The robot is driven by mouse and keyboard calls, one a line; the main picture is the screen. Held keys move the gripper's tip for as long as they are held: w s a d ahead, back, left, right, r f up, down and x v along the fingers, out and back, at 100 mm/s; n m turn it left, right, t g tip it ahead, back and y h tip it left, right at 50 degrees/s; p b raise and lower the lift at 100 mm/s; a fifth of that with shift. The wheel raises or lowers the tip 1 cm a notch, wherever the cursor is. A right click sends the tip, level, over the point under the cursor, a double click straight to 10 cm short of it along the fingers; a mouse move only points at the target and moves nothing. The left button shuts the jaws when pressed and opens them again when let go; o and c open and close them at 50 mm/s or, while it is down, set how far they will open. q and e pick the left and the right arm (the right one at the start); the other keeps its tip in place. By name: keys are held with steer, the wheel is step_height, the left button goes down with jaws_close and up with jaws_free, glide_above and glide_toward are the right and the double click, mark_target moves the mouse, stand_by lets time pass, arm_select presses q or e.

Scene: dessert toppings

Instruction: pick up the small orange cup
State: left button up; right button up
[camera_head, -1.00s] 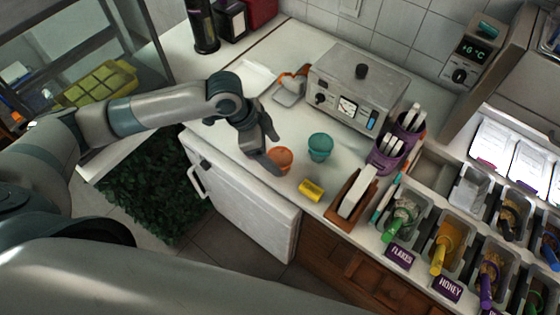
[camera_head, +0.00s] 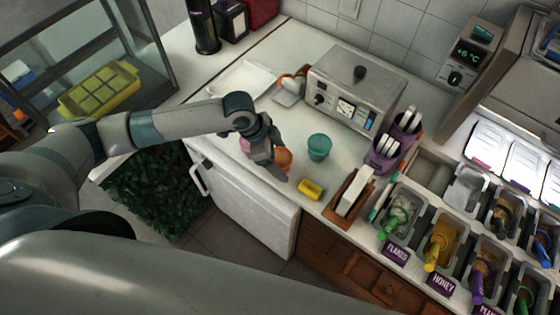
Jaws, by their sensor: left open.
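The small orange cup (camera_head: 285,157) stands on the white counter near its front edge, partly covered by my left gripper. My left gripper (camera_head: 279,166) reaches in from the left, low over the counter. Its fingers are open and at the cup, one in front of it and one behind or beside it. Whether they touch the cup cannot be told. My right gripper is not in view.
A teal cup (camera_head: 319,147) stands just right of the orange cup. A yellow block (camera_head: 311,189) lies near the counter edge. Behind is a grey metal appliance (camera_head: 357,88). Topping bins (camera_head: 403,217) and a purple holder (camera_head: 391,150) fill the right side.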

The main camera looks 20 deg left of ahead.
mark_target(280, 152)
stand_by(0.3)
arm_select(q)
steer(key=c, duration=1.1)
steer(key=shift+r, duration=0.1)
steer(key=shift+r+b, duration=0.45)
steer(key=shift+r, duration=0.05)
step_height(280, 152, up, 2)
steer(key=shift+r+b, duration=0.1)
steer(key=shift+b, duration=0.6)
steer(key=shift+s+d+r+b, duration=0.55)
steer(key=shift+d+r, duration=0.75)
steer(key=shift+d, duration=0.6)
steer(key=shift+s+d+r+b, duration=0.3)
steer(key=shift+d+r+b, duration=0.45)
steer(key=shift+d+r, duration=0.85)
steer(key=shift+s+d+r+b, duration=0.55)
steer(key=shift+d+r, duration=0.4)
steer(key=shift+d, duration=1.25)
steer(key=shift+w, duration=0.1)
